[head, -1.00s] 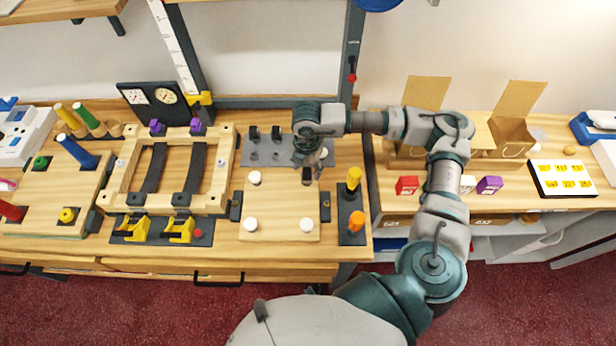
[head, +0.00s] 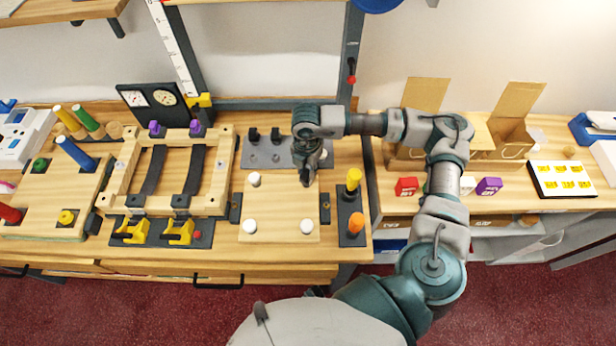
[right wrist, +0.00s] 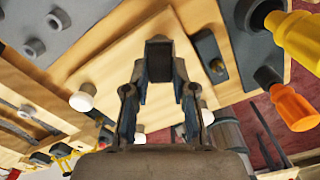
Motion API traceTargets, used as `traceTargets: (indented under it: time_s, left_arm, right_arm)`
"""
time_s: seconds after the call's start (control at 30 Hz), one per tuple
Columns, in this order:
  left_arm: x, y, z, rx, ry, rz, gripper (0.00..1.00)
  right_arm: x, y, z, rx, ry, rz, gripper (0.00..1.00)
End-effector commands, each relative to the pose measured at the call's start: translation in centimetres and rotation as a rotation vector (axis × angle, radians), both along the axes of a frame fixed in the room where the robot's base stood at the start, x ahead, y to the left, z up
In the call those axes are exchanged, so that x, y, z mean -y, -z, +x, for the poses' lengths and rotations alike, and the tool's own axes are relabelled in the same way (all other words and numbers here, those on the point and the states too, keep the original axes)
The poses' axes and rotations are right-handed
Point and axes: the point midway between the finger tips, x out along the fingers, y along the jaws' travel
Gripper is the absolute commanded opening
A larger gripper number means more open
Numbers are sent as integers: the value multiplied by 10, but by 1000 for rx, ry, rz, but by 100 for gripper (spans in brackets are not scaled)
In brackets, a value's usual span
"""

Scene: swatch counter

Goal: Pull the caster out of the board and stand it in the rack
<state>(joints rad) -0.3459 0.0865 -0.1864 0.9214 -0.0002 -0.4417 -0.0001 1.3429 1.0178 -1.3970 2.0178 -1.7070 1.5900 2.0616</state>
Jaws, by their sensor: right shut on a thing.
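My right gripper (head: 306,180) points down at the upper right corner of the wooden board (head: 280,207). It is shut on the caster, which is mostly hidden by the fingers; in the right wrist view a dark block sits between the fingertips (right wrist: 158,60). I cannot tell whether the caster is still seated in the board. White round-topped casters stand at the other corners, one at upper left (head: 254,180), one at lower left (head: 249,226) and one at lower right (head: 306,227). The grey rack (head: 262,158) lies behind the board, with dark upright pieces on it. My left gripper is not in view.
A dark plate with a yellow-handled tool (head: 353,180) and an orange-handled one (head: 356,222) stands close right of the board. A wooden frame with dark straps (head: 167,172) stands left. Small coloured boxes (head: 406,187) sit on the right counter.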

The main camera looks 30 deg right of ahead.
Motion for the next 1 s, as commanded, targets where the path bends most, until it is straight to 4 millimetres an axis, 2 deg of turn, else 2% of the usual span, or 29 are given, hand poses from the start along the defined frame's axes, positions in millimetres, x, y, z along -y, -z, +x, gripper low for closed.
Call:
traceTargets:
  time_s: [0.23,1.0]
  left_arm:
    - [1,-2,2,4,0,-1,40]
    - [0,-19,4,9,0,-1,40]
  right_arm:
    - [0,-1,-1,-5,-2,-1,0]
    - [-1,-29,-1,-1,-1,0,0]
